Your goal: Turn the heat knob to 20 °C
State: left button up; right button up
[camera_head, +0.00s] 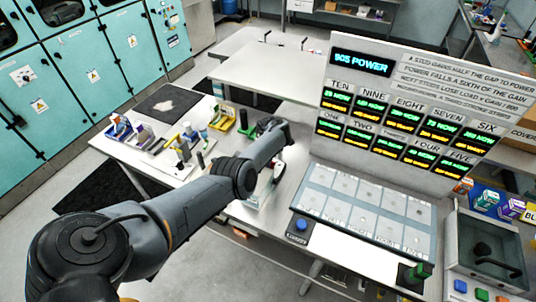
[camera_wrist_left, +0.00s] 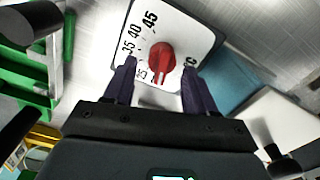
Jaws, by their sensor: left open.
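A red heat knob (camera_wrist_left: 161,58) sits on a white dial plate (camera_wrist_left: 203,32) with black numbers in the left wrist view. The numbers 35, 40 and 45 are readable on its left and upper side; others are partly hidden, and I cannot read the setting. The knob's bar points down the picture. My left gripper (camera_wrist_left: 158,66) is open, its dark fingers on either side of the knob; I cannot tell whether they touch it.
A board with lit displays (camera_head: 405,120) stands right of my left arm, with a panel of pale tiles (camera_head: 365,212) before it. A blue button (camera_head: 301,225) is at the panel's near corner. Small items and a yellow tray (camera_head: 222,122) lie on the table's left.

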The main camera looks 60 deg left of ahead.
pick_arm(q)
notch_tip(320, 180, up, 10)
jog(key=p, duration=0.3)
jog(key=shift+r, duration=0.2)
jog(key=shift+a, duration=0.1)
